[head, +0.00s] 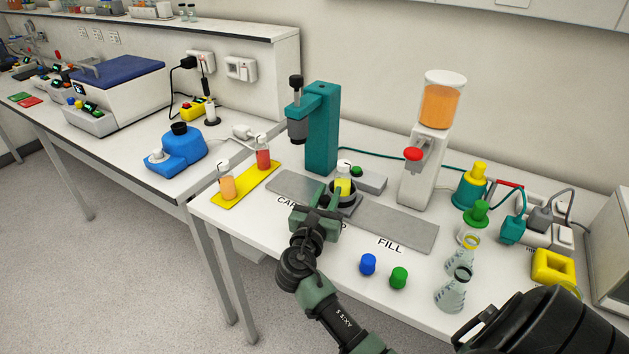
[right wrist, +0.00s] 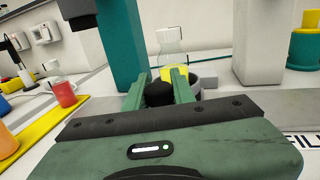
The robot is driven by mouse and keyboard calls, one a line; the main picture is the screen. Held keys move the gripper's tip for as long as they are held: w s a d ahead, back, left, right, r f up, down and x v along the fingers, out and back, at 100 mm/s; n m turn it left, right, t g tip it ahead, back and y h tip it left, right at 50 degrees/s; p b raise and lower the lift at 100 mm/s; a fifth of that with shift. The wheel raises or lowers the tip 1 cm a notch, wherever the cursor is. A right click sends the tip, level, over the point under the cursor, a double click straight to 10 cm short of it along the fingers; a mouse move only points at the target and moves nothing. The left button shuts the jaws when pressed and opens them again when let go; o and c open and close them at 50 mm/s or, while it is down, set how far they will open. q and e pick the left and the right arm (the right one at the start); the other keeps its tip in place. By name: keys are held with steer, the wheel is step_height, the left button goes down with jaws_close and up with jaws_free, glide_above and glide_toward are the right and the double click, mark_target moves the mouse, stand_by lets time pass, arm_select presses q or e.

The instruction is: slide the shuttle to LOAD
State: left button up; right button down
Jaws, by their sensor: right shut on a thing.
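The shuttle (head: 352,203) is a dark round holder on a grey track (head: 405,228). It carries a clear flask with yellow liquid (head: 342,186), and it stands about mid-track. My right gripper (head: 322,198) is shut on the shuttle's black knob (right wrist: 158,94), with one finger on each side in the right wrist view. The flask (right wrist: 172,66) stands upright behind the knob there. The FILL label (head: 390,246) lies at the track's right part. The label starting with CA (head: 285,201) is at the left. My gripper hides most of the label between them. My left gripper is not in view.
A teal press (head: 322,125) stands behind the track's left part, a juice dispenser (head: 430,140) behind its right part. A yellow strip (head: 245,186) with two filled flasks is at left. Blue (head: 368,264) and green (head: 399,277) caps and empty flasks stand in front.

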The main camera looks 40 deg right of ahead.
steer(key=shift+s+d+p, duration=0.3)
steer(key=shift+s, duration=0.55)
steer(key=c, duration=1.2)
jaws_free()
steer(key=shift+o, duration=0.2)
steer(key=b+v, duration=0.1)
steer(key=v, duration=0.6)
steer(key=shift+s+a, duration=0.25)
steer(key=shift+a, duration=0.15)
